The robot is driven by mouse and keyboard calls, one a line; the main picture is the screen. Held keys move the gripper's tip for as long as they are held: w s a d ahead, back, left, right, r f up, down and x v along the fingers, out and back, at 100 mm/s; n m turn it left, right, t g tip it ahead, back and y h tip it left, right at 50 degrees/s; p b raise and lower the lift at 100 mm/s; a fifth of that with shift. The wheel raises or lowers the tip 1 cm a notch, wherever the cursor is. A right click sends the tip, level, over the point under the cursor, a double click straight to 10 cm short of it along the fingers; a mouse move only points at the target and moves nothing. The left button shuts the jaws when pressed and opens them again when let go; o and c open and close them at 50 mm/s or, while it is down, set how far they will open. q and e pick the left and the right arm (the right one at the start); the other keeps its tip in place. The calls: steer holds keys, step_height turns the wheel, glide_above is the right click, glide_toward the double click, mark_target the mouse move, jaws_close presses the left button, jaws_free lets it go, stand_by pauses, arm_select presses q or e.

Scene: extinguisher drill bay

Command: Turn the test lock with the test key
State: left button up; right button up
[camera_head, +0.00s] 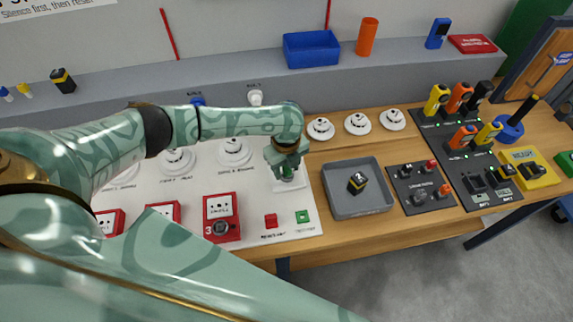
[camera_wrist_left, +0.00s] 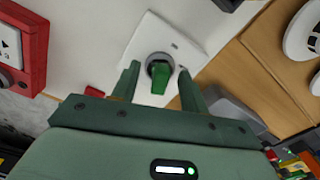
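In the left wrist view the test lock is a round dark-rimmed cylinder on a pale square plate (camera_wrist_left: 187,43). The green test key (camera_wrist_left: 160,82) sits at the lock, its grip pointing toward the camera. My left gripper (camera_wrist_left: 159,82) is open, with one finger on each side of the key and visible gaps between. In the head view my left gripper (camera_head: 287,167) points down over the lock at the right part of the white panel. The lock and key are mostly hidden by it there. My right gripper is not in view.
A grey tray (camera_head: 340,208) with a small dark item lies to the right. Black boards with tools stand farther right.

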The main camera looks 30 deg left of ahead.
arm_select(q)
jaws_close()
steer(key=shift+n+p, duration=0.5)
steer(key=shift+p, duration=0.15)
steer(key=shift+n+p, duration=0.45)
steer(key=shift+n, duration=0.15)
steer(key=shift+n+p, duration=0.7)
steer(key=shift+p, duration=0.05)
steer(key=shift+n+p, duration=0.3)
steer(key=shift+n, duration=0.2)
